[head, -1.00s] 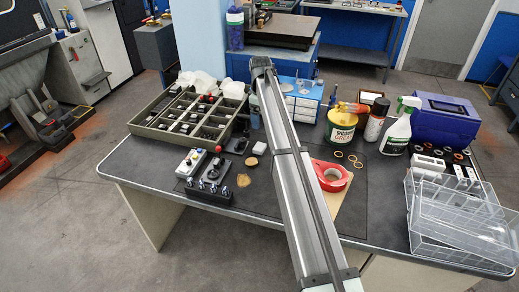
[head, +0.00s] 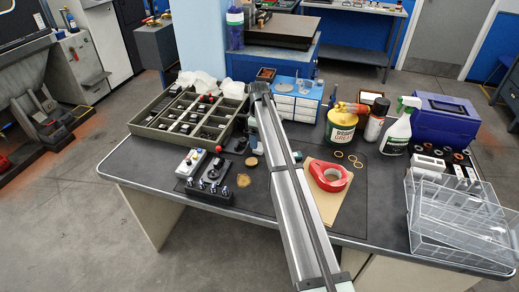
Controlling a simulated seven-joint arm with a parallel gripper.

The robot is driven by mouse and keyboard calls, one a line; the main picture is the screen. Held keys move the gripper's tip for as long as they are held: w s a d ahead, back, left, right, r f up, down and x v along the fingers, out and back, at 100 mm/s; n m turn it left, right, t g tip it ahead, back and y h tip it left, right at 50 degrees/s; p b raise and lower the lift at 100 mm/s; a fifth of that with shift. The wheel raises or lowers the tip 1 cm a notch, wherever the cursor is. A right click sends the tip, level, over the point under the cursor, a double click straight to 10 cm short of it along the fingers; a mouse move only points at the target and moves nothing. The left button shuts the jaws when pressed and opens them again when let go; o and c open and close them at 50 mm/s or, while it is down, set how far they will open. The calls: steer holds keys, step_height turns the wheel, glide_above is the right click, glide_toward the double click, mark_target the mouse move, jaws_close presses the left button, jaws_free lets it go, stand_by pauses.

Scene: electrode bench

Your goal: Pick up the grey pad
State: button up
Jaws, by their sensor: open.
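My gripper (head: 257,147) shows only as a small pale and teal edge beside the silver arm link, low over the dark mat (head: 225,205). The link hides most of it; its jaws are open. I cannot pick out the grey pad for certain. A pale block seen earlier at this spot is now mostly or wholly covered by my gripper. I cannot tell whether they touch. Just in front lie a small brownish disc (head: 251,161) and a tan, irregular flat piece (head: 243,180).
A compartment tray (head: 153,128) stands at the back left. A black block with several knobs (head: 207,190) is front left. Red tape (head: 329,176), a grease tin (head: 341,127), a spray bottle (head: 398,130) and clear trays (head: 460,225) are to the right. Bare mat lies at front.

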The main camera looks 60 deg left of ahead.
mark_target(260, 148)
steer(key=shift+f, duration=2.3)
steer(key=shift+c, duration=0.4)
steer(key=c, duration=1)
steer(key=shift+c, duration=0.2)
